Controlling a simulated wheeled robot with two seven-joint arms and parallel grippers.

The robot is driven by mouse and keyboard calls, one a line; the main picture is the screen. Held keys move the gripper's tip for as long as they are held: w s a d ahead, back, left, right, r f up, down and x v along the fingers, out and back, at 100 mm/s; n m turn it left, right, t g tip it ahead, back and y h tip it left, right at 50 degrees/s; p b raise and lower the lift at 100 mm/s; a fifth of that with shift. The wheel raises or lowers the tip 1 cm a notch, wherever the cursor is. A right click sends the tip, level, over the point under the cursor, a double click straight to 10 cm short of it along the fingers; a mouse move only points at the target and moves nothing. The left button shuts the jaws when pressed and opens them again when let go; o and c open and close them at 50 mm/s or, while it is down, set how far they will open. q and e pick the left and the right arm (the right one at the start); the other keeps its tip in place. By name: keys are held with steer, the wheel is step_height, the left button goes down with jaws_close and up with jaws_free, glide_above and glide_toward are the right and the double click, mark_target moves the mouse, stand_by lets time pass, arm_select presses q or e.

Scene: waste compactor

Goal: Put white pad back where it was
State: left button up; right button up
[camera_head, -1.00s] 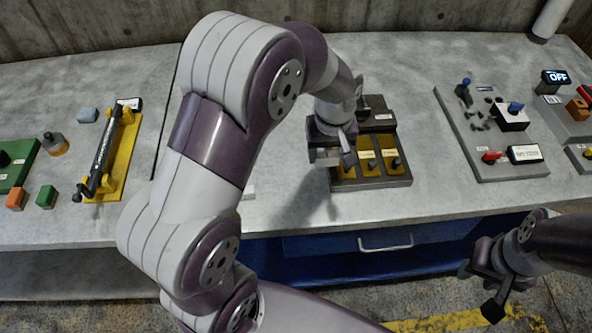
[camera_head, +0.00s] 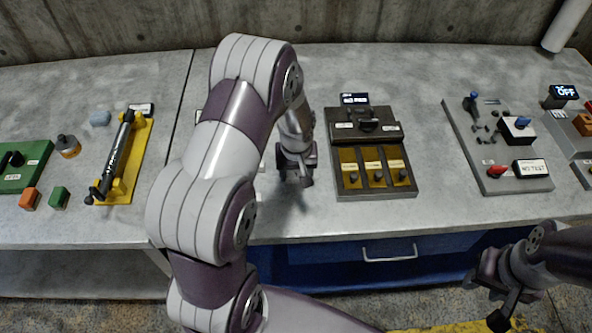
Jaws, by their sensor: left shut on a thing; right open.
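I cannot make out a white pad for certain. A small white patch (camera_head: 261,165) shows on the table, partly hidden behind my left arm. My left gripper (camera_head: 296,178) points down near the table, between that patch and the dark device with yellow bays. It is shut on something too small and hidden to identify. My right gripper (camera_head: 491,301) is open and empty, in front of the table at the lower right.
The dark device (camera_head: 338,132) has yellow bays (camera_head: 375,160) with dark pegs. A grey board (camera_head: 475,130) stands right of it. At left are a yellow stand (camera_head: 130,172), green board (camera_head: 34,166) and small blocks. A blue drawer (camera_head: 325,250) lies below the tabletop.

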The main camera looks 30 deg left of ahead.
arm_select(q)
steer(key=o, duration=1.1)
steer(key=shift+f, duration=0.1)
steer(key=shift+o, duration=0.2)
step_height(320, 180, up, 12)
steer(key=s, duration=0.1)
steer(key=s+d+m, duration=0.6)
steer(key=s+d, duration=0.2)
steer(key=s, duration=0.4)
steer(key=shift+s+m+h, duration=0.15)
steer(key=shift+m+h, duration=0.15)
steer(key=shift+h, duration=0.1)
